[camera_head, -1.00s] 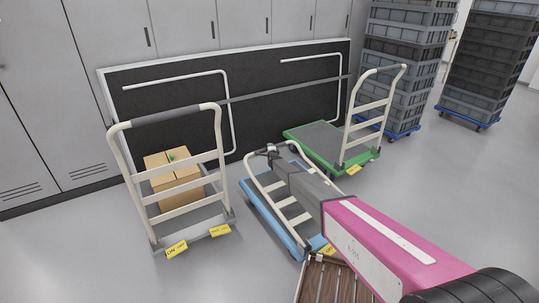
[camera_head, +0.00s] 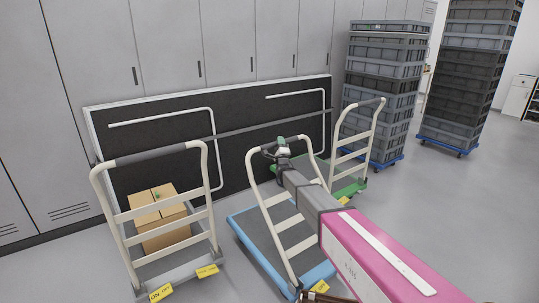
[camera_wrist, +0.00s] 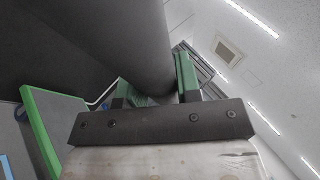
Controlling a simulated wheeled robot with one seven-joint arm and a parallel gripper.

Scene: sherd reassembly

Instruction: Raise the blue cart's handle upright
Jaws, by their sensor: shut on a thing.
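The blue cart (camera_head: 246,232) stands in the middle of the head view, a grey deck with blue edges. Its cream tubular handle (camera_head: 297,246) leans up from the near end, raised well off the deck but still somewhat tilted. My gripper (camera_head: 278,149) is shut on the handle's top bar. In the wrist view the bar's dark grip (camera_wrist: 146,45) lies between my green fingertips (camera_wrist: 160,80). My arm hides part of the handle's right side.
A grey cart (camera_head: 190,268) with an upright handle and cardboard boxes (camera_head: 160,217) stands left. A green cart (camera_head: 347,186) with an upright handle stands close behind, right. Grey crate stacks (camera_head: 385,90) stand behind it. A dark panel (camera_head: 240,160) leans on the lockers. Open floor lies right.

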